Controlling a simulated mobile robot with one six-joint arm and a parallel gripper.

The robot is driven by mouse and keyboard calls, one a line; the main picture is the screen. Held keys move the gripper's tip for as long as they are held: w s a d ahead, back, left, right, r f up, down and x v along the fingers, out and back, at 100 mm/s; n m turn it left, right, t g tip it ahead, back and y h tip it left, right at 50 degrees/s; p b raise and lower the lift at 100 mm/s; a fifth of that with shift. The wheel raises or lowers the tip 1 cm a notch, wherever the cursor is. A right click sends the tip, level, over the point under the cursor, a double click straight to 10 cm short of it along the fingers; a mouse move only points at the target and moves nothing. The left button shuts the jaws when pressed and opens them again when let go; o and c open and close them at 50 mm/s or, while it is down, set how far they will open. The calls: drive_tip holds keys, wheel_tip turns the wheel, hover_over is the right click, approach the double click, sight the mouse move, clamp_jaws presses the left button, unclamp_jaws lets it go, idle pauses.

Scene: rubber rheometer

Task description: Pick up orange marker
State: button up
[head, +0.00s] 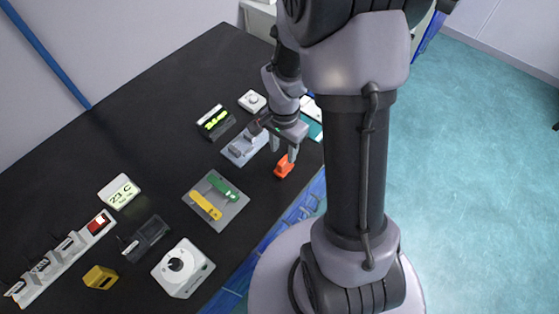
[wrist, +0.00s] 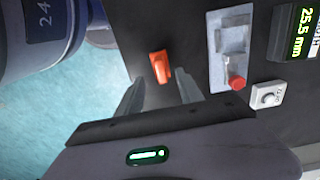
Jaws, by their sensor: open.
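The orange marker (head: 284,167) is a small orange block-like piece on the black bench near its right edge. In the wrist view the orange marker (wrist: 160,66) lies beyond my fingertips, roughly midway between them. My gripper (head: 286,151) is above and close to it in the head view. My gripper (wrist: 160,90) is open, with one finger on each side and nothing between the tips. I cannot tell the exact height gap to the marker.
A grey fixture with a red knob (wrist: 236,82) stands right of the marker in the wrist view, beside a white dial box (wrist: 267,95) and a display (wrist: 303,32). A grey tray (head: 233,213) with green and yellow pieces lies nearby. The bench edge is close.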

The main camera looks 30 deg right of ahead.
sight(284, 160)
drive_tip(key=f+b, duration=0.1)
drive_tip(key=f, duration=0.1)
drive_tip(key=f+b, duration=0.1)
drive_tip(key=f, duration=0.2)
drive_tip(key=f+b, duration=0.1)
drive_tip(key=f, duration=0.1)
drive_tip(key=shift+w+d+f, duration=0.15)
drive_tip(key=shift+d+f, duration=0.1)
drive_tip(key=shift+r, duration=0.15)
clamp_jaws()
